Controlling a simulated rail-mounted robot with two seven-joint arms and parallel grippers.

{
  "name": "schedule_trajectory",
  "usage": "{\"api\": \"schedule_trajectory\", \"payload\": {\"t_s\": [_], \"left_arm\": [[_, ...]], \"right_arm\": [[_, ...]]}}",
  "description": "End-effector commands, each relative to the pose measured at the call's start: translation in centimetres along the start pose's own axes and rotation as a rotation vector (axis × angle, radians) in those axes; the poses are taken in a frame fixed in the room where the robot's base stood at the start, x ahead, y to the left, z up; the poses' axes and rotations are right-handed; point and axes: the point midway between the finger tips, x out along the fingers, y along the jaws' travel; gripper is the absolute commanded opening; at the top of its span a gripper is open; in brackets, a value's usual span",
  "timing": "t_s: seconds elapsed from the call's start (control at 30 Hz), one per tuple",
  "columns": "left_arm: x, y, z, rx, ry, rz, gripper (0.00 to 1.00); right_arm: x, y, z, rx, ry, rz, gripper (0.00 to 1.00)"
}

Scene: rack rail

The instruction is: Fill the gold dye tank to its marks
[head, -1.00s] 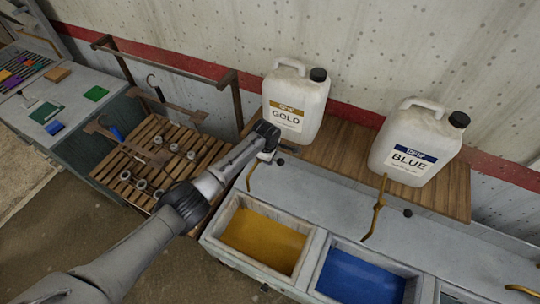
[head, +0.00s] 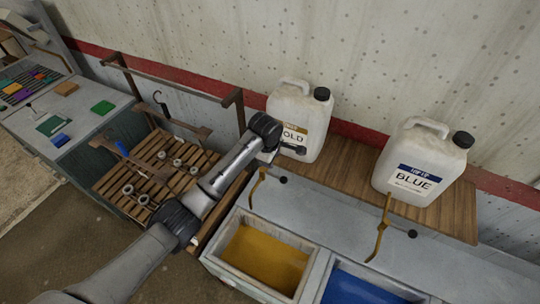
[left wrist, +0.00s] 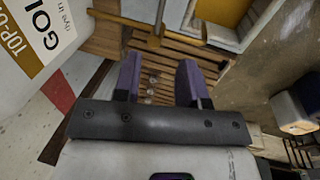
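The gold dye tank (head: 262,256) is an open pale-rimmed basin with yellow-gold liquid, at the lower middle of the head view. Its level marks cannot be made out. The white GOLD jug (head: 298,108), with a black cap and top handle, stands upright on the wooden shelf behind it. My left gripper (head: 286,149) is in front of the jug's label, covering part of it. In the left wrist view the gripper (left wrist: 158,72) is open with nothing between its purple-padded fingers, and the GOLD jug (left wrist: 12,88) is to the left. My right gripper is not in view.
A BLUE jug (head: 421,160) stands on the shelf to the right, behind the blue tank (head: 358,287). Brass spouts (head: 258,187) and (head: 380,226) rise by the tanks. A slatted wooden rack (head: 150,170) with metal rings and a hanging frame lies left.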

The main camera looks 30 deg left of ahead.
Motion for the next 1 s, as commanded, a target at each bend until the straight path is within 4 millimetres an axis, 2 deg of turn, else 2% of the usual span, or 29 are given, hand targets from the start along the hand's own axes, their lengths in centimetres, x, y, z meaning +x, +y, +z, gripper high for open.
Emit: {"api": "schedule_trajectory", "payload": {"t_s": [0.23, 0.83, 1.0], "left_arm": [[-1.6, 0.0, 0.0, 0.0, 0.001, 0.0, 0.38], [-1.8, 0.0, 0.0, 0.004, 0.0, 0.0, 0.38], [-1.7, 0.0, 0.0, 0.136, 0.0, 0.001, 0.38]], "right_arm": [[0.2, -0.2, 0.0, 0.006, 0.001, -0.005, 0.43], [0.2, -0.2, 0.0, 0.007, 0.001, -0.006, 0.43], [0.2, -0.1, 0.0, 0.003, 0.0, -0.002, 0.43]]}}
